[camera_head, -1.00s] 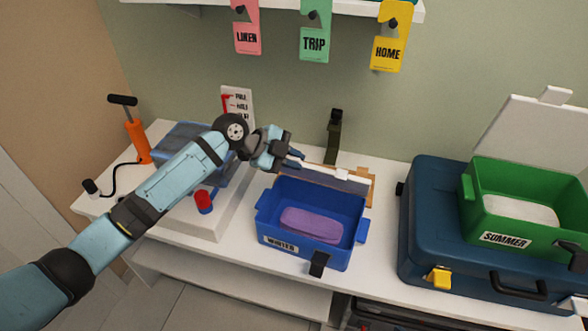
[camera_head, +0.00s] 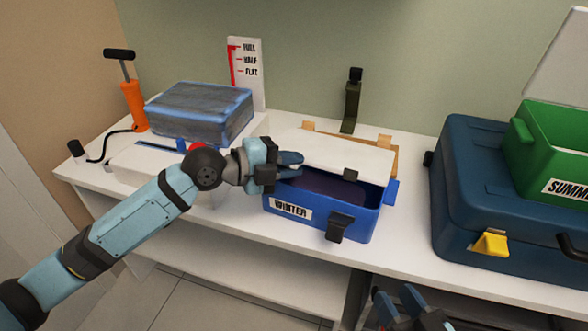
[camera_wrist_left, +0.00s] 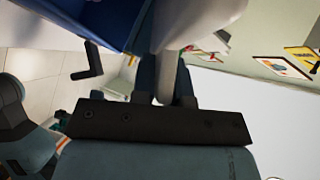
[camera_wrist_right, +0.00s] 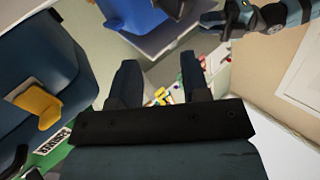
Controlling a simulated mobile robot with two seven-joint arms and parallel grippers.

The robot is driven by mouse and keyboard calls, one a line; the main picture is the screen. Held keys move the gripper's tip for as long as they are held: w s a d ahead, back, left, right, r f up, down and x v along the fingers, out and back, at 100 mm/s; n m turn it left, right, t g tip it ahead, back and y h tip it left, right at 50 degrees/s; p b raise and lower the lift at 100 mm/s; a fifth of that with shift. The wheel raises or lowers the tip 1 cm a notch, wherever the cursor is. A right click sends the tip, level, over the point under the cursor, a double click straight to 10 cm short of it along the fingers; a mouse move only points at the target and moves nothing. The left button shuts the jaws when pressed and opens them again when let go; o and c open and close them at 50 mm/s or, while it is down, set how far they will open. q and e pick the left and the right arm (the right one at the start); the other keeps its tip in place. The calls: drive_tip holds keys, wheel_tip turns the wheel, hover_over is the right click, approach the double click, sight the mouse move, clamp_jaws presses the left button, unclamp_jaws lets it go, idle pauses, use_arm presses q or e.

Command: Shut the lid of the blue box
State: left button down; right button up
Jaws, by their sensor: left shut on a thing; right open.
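The blue box (camera_head: 306,216) with the WINTER label stands on the white shelf. Its white lid (camera_head: 345,153) slants over the opening, raised at the front; a dark gap shows purple contents inside (camera_head: 325,186). My left gripper (camera_head: 291,166) is shut on the lid's left edge; in the left wrist view the lid (camera_wrist_left: 172,60) sits between its fingers. A black latch (camera_head: 340,226) hangs on the box's front. My right gripper (camera_head: 400,303) is open and empty, low in front of the shelf; its parted fingers fill the right wrist view (camera_wrist_right: 162,80).
A blue suitcase (camera_head: 470,190) with a green SUMMER box (camera_head: 555,150) on it stands right of the blue box. A strapped bundle (camera_head: 200,112) and orange pump (camera_head: 134,105) are at left. An olive strap (camera_head: 351,100) stands behind.

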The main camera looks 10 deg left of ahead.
wheel_tip(320, 180, up, 4)
drive_tip(key=a+t+y+b, duration=0.2)
use_arm(q)
drive_tip(key=shift+m+t+h, duration=0.5)
drive_tip(key=shift+m+h, duration=0.1)
drive_tip(key=f+b, duration=0.2)
drive_tip(key=s+f+b, duration=0.1)
drive_tip(key=f+b, duration=0.1)
drive_tip(key=shift+a+b, duration=0.15)
drive_tip(key=shift+b, duration=0.2)
use_arm(e)
wheel_tip(320, 180, down, 7)
drive_tip(key=g, duration=0.3)
drive_tip(key=shift+n, duration=0.4)
drive_tip(key=shift+a+f, duration=0.1)
use_arm(q)
drive_tip(key=c, duration=1.2)
unclamp_jaws()
